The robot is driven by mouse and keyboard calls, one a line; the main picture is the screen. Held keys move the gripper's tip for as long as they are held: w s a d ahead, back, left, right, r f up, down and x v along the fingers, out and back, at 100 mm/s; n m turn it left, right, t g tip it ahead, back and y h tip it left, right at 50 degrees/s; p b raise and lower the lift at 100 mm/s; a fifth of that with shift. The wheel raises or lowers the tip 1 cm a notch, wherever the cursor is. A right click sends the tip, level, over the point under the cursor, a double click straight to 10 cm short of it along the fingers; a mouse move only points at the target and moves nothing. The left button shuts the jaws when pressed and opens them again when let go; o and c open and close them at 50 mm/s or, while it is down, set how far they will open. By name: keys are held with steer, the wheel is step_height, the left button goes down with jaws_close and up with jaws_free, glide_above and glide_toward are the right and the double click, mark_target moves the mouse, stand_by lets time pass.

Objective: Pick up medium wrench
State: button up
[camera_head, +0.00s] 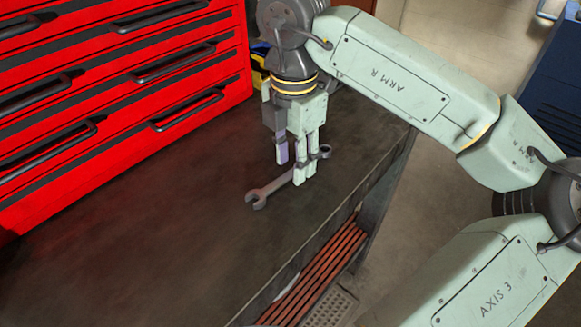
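A grey metal wrench (272,189) lies slantwise on the dark workbench top. Its open jaw is at the lower left and its ring end at the upper right. My gripper (295,163) points straight down over the wrench. Its fingers are apart, one to the left beyond the shaft and the other in front of it, hiding part of the shaft. The fingertips are at about the height of the wrench. I cannot tell whether either finger touches it. No other wrench is in view to compare its size.
A red drawer cabinet (105,88) with black handles stands at the left and back of the workbench (150,265). A yellow and blue object (259,66) is partly hidden behind my gripper. The bench's right edge is near the wrench. The bench front left is clear.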

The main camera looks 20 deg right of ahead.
steer(key=shift+f, duration=0.7)
steer(key=shift+c, duration=0.3)
jaws_close()
